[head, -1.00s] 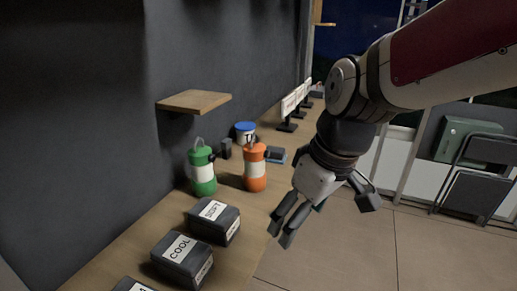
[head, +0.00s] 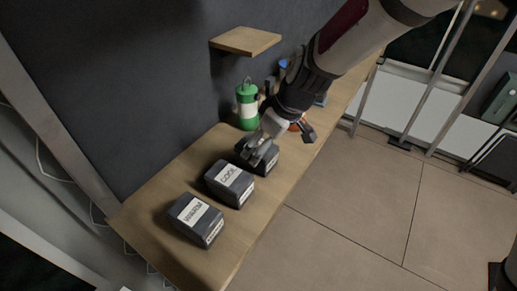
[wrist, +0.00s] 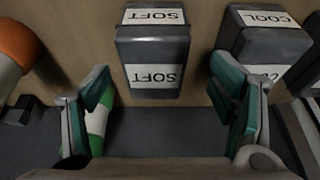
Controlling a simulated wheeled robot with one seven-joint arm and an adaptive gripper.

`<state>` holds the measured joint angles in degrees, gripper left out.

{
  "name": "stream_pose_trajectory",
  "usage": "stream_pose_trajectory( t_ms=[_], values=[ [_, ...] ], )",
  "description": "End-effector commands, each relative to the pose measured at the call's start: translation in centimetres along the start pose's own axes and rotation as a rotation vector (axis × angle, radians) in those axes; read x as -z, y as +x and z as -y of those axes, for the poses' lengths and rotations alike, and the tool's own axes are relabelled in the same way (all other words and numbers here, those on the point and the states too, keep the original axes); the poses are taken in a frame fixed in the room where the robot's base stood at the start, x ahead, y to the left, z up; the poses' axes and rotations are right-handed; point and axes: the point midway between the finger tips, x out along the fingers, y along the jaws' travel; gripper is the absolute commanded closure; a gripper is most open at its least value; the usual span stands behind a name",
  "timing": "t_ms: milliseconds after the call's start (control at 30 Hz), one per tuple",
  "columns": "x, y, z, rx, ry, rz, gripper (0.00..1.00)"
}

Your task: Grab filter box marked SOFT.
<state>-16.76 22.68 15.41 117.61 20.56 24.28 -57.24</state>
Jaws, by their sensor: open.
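The filter box marked SOFT (wrist: 153,50) is a dark grey box with white labels on its top and side. In the wrist view it sits at top centre, between and beyond my open fingers, not touching them. In the head view the SOFT box (head: 264,160) is partly hidden behind my gripper (head: 262,148), which hovers at or just above it. In the wrist view my gripper (wrist: 165,118) is open and empty, its green-padded fingers spread left and right. The COOL box (wrist: 265,42) stands close to the right of the SOFT box there.
In the head view the COOL box (head: 230,183) and a third labelled box (head: 197,219) line the wooden counter (head: 150,205). A green and white bottle (head: 247,107) stands behind the SOFT box. An orange bottle (wrist: 14,52) is at the wrist view's left. A wooden shelf (head: 246,40) juts from the wall.

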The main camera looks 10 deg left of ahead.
Motion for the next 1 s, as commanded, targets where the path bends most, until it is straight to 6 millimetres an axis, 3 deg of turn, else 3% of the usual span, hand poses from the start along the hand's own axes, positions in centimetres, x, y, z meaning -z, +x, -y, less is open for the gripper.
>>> stream_pose_trajectory(
  t_ms=[267,600,900,933,1000],
  values=[
    [0.0,1.6,-0.1,0.001,0.0,0.002,0.22],
    [0.2,5.6,-0.6,0.001,0.0,0.002,0.22],
    [0.3,6.0,-0.7,-0.001,-0.001,0.0,0.22],
    [0.3,6.0,-0.7,-0.001,0.0,0.0,0.24],
    [0.3,6.0,-0.7,-0.001,0.0,0.0,0.4]
  ],
)
